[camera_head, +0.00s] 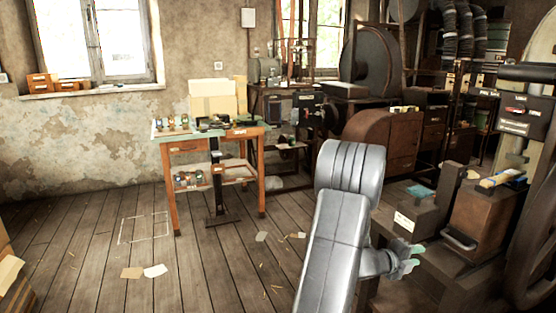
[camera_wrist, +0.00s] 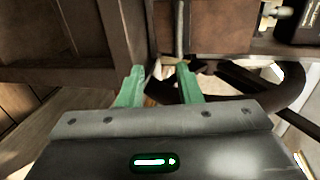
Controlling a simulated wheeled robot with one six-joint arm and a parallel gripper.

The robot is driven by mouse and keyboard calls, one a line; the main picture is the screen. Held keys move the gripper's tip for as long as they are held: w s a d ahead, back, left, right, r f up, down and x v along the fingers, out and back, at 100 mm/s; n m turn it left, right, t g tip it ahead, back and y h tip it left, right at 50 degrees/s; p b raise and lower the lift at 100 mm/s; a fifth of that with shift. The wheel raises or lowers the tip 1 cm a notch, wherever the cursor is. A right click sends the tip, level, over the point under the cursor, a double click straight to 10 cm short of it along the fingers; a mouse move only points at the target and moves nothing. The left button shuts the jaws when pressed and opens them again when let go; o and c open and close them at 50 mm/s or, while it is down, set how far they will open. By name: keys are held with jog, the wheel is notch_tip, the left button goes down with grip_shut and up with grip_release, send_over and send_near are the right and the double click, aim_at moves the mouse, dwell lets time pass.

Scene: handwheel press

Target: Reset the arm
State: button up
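My silver-grey arm rises from the bottom middle of the head view and bends over at a rounded joint. My gripper (camera_head: 413,256) is to the right of the arm, low beside the dark press at the right. Its green fingertips point right. In the wrist view my gripper (camera_wrist: 160,74) shows two green fingers standing apart, with nothing visibly held between them. Beyond the fingers are a brown metal box face (camera_wrist: 213,27) and a thin upright bar (camera_wrist: 180,30). Whether the fingers touch any of it I cannot tell.
The press's brown block (camera_head: 487,216) and big dark handwheel (camera_head: 537,220) stand close on the right. A dark curved rim (camera_wrist: 290,88) shows right of the fingers. A wooden workbench (camera_head: 174,190) stands at centre left. The plank floor at left is mostly clear, with scattered paper (camera_head: 155,271).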

jog(key=f+p+v, duration=0.2)
jog(key=v, duration=0.9)
jog(key=shift+s+a, duration=0.2)
jog(key=shift+a, duration=0.35)
